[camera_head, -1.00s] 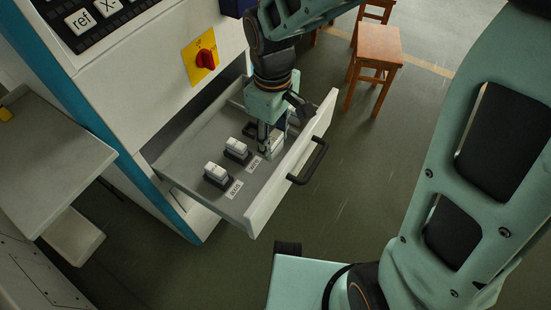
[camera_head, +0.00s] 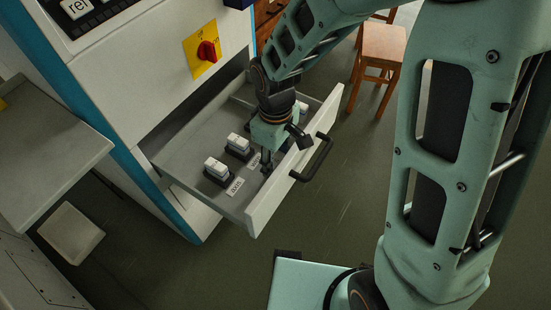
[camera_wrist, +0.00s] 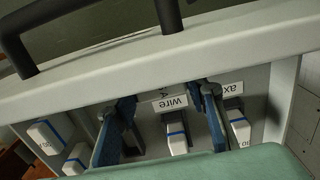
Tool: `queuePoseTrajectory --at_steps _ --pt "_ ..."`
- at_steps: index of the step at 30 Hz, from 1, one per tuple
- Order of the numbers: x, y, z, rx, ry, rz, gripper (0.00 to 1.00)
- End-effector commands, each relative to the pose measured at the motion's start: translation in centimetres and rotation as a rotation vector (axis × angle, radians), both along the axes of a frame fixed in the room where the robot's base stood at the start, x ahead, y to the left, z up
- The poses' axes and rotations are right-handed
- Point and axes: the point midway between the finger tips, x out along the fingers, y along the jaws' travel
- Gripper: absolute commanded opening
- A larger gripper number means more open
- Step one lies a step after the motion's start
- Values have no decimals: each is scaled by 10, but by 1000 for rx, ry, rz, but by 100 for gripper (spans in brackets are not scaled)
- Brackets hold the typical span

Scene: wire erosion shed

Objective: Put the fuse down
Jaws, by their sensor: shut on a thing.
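My gripper (camera_head: 268,160) reaches down into the open drawer (camera_head: 181,158), near its front panel. In the wrist view my gripper (camera_wrist: 162,115) has its two blue-padded fingers on either side of a white fuse (camera_wrist: 177,138) with a blue band. The jaws are shut on the fuse, though their contact with it is hard to make out. A label reading "wire" (camera_wrist: 172,102) lies by that fuse. Another white fuse (camera_wrist: 238,127) stands to the right, by an "ax" label (camera_wrist: 232,89). In the head view two white fuses (camera_head: 215,166) (camera_head: 238,142) stand in dark holders.
Two more white fuses (camera_wrist: 44,138) (camera_wrist: 76,158) show at the left of the wrist view. The drawer's front panel (camera_head: 293,160) carries a black handle (camera_head: 316,160). A cabinet with a red switch (camera_head: 207,51) rises behind. A wooden stool (camera_head: 382,50) stands on the floor beyond.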

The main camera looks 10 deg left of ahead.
Motion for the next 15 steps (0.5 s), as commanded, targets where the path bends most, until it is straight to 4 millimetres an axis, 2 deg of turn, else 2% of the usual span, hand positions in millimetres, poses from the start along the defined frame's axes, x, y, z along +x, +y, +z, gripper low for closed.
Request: queuePoseTrajectory --at_steps 5,6,9,15 --pt "0 0 -5 0 0 0 10" --pt "0 0 -3 0 0 0 44" --pt "0 0 -3 0 0 0 55" --pt "0 0 -3 0 0 0 57"
